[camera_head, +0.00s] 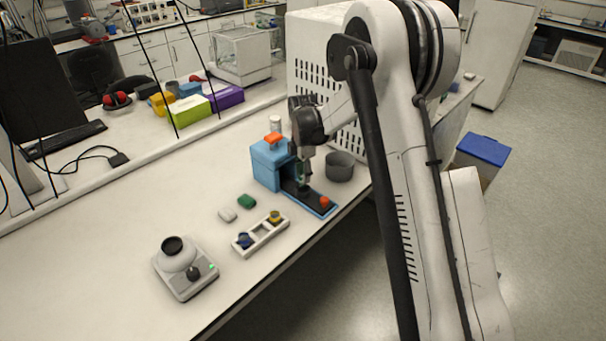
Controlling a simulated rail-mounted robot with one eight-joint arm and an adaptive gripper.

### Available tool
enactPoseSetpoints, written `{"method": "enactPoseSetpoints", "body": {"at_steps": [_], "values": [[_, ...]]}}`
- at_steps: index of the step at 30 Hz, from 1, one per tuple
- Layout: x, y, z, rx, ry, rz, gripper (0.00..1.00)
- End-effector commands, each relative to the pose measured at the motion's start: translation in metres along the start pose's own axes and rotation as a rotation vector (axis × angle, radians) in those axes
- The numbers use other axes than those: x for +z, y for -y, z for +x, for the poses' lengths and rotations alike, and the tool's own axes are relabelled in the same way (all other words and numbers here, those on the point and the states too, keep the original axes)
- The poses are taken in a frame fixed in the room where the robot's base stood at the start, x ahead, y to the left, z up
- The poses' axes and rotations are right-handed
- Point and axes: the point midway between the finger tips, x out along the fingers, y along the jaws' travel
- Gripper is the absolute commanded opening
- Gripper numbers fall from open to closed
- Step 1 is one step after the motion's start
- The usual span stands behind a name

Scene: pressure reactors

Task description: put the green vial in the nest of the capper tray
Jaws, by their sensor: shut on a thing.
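The blue capper (267,168) with an orange top stands on the bench near its right side. My gripper (302,157) points down over the tray, close to the capper's front. It is shut on the green vial (301,172), of which only a small greenish part shows below the fingers. The vial looks upright. A dark raised part of the tray, probably the nest, lies just below it; whether the vial touches it I cannot tell.
A grey round pot (340,167) stands right of the capper. A white holder (262,238) carries a blue and a yellow item.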

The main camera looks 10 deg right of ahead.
Motion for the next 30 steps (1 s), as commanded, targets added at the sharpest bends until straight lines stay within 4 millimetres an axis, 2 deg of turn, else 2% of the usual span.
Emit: {"method": "enactPoseSetpoints", "body": {"at_steps": [19,30], "values": [[0.0,0.0,0.001,0.0,0.0,0.0,0.0],[0.0,0.0,0.013,0.0,0.0,0.0,0.0]]}}
